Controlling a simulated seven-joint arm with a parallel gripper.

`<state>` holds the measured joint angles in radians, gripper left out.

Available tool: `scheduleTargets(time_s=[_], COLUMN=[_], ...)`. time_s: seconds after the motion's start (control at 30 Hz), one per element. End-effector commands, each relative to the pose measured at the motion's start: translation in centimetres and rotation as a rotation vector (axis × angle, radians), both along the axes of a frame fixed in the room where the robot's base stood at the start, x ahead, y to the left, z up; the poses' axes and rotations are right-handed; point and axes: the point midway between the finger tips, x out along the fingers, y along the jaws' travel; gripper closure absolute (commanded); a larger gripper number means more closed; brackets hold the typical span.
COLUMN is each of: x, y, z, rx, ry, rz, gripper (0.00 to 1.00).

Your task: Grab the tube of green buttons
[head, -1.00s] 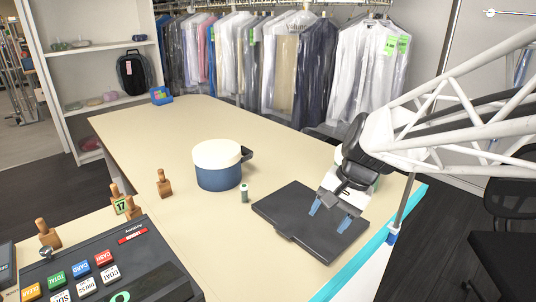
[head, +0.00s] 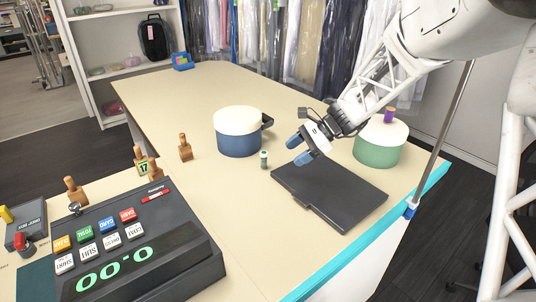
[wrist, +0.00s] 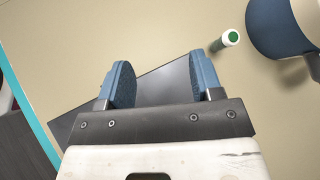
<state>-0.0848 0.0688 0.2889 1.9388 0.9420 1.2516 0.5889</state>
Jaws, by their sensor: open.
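My gripper (head: 297,150) is open and empty, with blue finger pads. It is above the tray's far edge, to the right of the tube and apart from it. The wrist view shows both fingers (wrist: 160,82) spread apart.
A blue pot with a cream lid (head: 238,132) stands close behind the tube. A green pot (head: 379,143) stands at the right. The black flat tray (head: 330,196) lies in front of my gripper. A cash register (head: 130,245) and wooden stamps (head: 185,148) are at the left.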

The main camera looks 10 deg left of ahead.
Motion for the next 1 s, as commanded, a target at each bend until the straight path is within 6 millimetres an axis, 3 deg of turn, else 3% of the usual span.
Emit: scheduleTargets(time_s=[0.3, 0.5, 0.7, 1.0], x=[6.4, 9.3, 10.6, 10.7], y=[3.5, 5.1, 5.8, 5.8], z=[-4.3, -6.5, -7.5, -7.5], rx=[0.125, 0.185, 0.212, 0.215], ry=[0.185, 0.275, 0.314, 0.317], rz=[-0.12, -0.177, -0.203, -0.204], gripper=[0.4, 0.4, 0.4, 0.4])
